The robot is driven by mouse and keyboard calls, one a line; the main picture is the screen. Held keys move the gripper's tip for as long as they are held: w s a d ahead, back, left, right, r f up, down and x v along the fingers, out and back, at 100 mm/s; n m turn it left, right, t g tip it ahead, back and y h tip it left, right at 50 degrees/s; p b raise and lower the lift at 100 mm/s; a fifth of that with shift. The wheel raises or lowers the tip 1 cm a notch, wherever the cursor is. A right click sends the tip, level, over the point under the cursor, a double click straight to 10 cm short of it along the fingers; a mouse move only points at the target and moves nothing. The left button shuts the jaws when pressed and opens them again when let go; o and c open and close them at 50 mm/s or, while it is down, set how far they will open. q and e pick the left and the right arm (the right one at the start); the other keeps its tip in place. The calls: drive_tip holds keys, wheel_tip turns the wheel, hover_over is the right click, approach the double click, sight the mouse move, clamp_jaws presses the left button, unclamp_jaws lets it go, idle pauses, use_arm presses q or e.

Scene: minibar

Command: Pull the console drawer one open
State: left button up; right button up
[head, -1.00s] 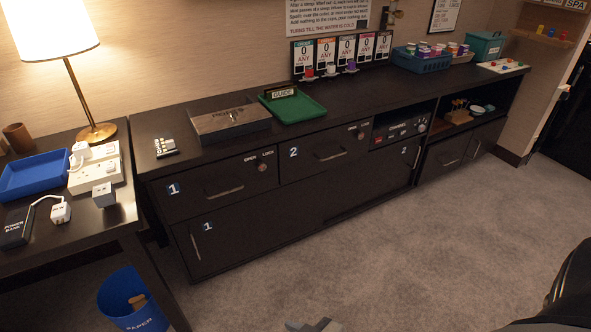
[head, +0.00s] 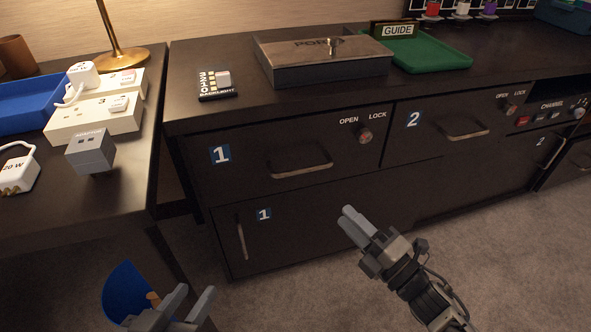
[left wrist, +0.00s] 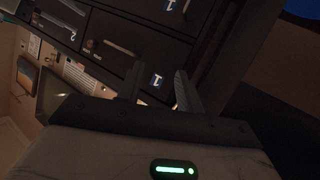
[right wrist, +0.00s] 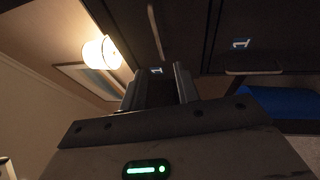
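Console drawer one (head: 240,170) is the dark upper-left drawer, marked with a blue "1" label. It is shut, flush with the console front. Its bar handle (head: 300,172) lies low on its face and also shows in the left wrist view (left wrist: 119,48). A small lock knob (head: 365,136) sits at its upper right, under the words OPEN and LOCK; its setting is too small to tell. My right gripper (head: 352,219) is open and empty, in front of the lower door, below and right of the handle. My left gripper (head: 191,297) is open and empty, low near the blue bin.
Below is a door (head: 320,225) also marked "1", with an upright handle (head: 241,241). Drawer two (head: 440,145) is to the right, shut. A side table (head: 120,200) with adaptors stands at left, above a blue paper bin (head: 122,290). Open carpet lies at right.

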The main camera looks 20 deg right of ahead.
sight(301, 171)
drive_tip(key=b+x, duration=0.2)
drive_tip(key=x, duration=1.3)
drive_tip(key=shift+a+r, duration=0.15)
clamp_jaws()
